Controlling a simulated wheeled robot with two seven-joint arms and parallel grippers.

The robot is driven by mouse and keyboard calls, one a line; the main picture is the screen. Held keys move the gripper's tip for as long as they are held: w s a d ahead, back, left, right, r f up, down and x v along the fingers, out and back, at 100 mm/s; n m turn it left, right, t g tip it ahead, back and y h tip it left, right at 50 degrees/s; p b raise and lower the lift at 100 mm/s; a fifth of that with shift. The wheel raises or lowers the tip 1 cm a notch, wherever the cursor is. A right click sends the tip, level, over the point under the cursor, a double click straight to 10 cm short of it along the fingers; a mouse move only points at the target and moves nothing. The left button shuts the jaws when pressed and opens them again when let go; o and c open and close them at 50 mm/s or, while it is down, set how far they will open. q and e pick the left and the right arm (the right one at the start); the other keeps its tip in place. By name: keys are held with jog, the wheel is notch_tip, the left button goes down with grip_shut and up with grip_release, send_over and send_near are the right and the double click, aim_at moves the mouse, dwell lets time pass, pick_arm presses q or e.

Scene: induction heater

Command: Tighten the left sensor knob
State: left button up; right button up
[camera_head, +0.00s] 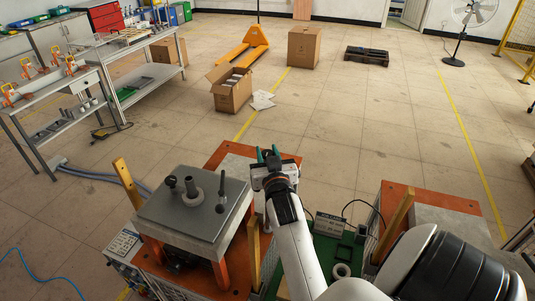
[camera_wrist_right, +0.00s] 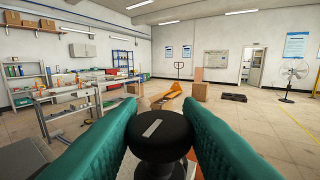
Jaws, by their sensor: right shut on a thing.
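The heater (camera_head: 196,222) stands at lower left in the head view, with a grey top plate on an orange-topped base. A round collar and dark upright posts stand on the plate. My right gripper (camera_head: 268,155) is beyond the plate's right side, over the orange far end of a machine. In the right wrist view, its green padded fingers are closed on the sides of a round black knob (camera_wrist_right: 160,127) with a pale bar on its top. The gripper hides this knob in the head view. I cannot tell whether it is the left one. My left gripper is out of view.
A green tray (camera_head: 327,248) with a labelled box lies right of my right forearm. Another orange-topped machine (camera_head: 440,200) stands at right. A workbench (camera_head: 50,80) is at far left. Cardboard boxes (camera_head: 231,90) stand on the floor beyond.

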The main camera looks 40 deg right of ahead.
dwell(0.5)
jog(key=o, duration=0.9)
